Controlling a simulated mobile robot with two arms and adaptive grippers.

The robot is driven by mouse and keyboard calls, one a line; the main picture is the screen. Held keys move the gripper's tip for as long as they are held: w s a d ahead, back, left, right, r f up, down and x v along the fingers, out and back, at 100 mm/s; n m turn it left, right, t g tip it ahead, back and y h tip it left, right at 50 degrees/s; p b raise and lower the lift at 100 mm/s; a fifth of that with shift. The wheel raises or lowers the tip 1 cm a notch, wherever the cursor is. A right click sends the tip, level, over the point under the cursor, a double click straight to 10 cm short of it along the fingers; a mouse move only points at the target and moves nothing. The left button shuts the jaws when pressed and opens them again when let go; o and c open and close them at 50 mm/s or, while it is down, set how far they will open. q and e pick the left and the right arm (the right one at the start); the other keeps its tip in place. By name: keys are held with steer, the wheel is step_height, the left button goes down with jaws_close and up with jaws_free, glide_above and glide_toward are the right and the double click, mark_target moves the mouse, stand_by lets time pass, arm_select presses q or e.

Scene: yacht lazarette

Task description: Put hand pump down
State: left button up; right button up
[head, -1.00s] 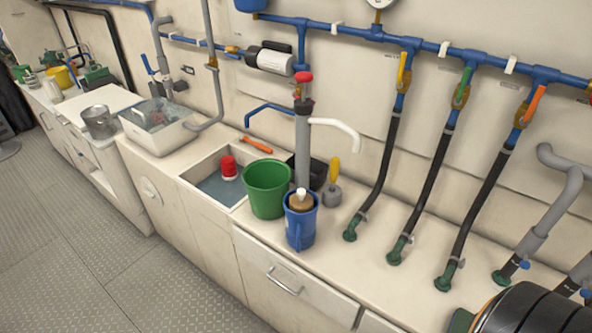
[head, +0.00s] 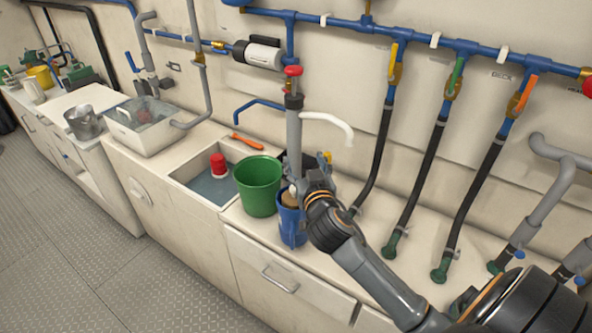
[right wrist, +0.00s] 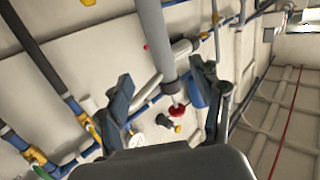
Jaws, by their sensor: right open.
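The hand pump (head: 293,128) is a grey upright tube with a red knob on top and a white curved spout to the right. My left gripper is not in view.
A green bucket (head: 258,186) stands left of the jug, beside a sink (head: 187,176) with a red-topped item (head: 219,166). An orange tool (head: 247,141) lies behind the sink. Black hoses (head: 424,190) with green ends stand to the right.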

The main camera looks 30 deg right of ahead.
mark_target(296, 123)
steer(key=shift+t, duration=0.5)
steer(key=w+d+r, duration=0.1)
steer(key=w, duration=0.1)
steer(key=w+d+r+p, duration=0.1)
steer(key=w, duration=0.2)
steer(key=w+d+p, duration=0.1)
steer(key=w, duration=0.2)
steer(key=shift+w+d+r, duration=0.2)
steer(key=shift+d+r, duration=0.1)
steer(key=shift+r, duration=0.1)
steer(key=shift+w+d, duration=0.1)
steer(key=shift+w, duration=0.1)
steer(key=shift+w+d+r+p, duration=0.2)
steer(key=shift+w+p, duration=0.15)
steer(key=shift+w, duration=0.05)
steer(key=p+x, duration=0.1)
steer(key=x, duration=0.2)
steer(key=shift+w+d+r, duration=0.1)
steer(key=shift+d, duration=0.1)
steer(key=shift+w+d, duration=0.2)
steer(key=shift+w, duration=0.3)
steer(key=shift+c, duration=0.4)
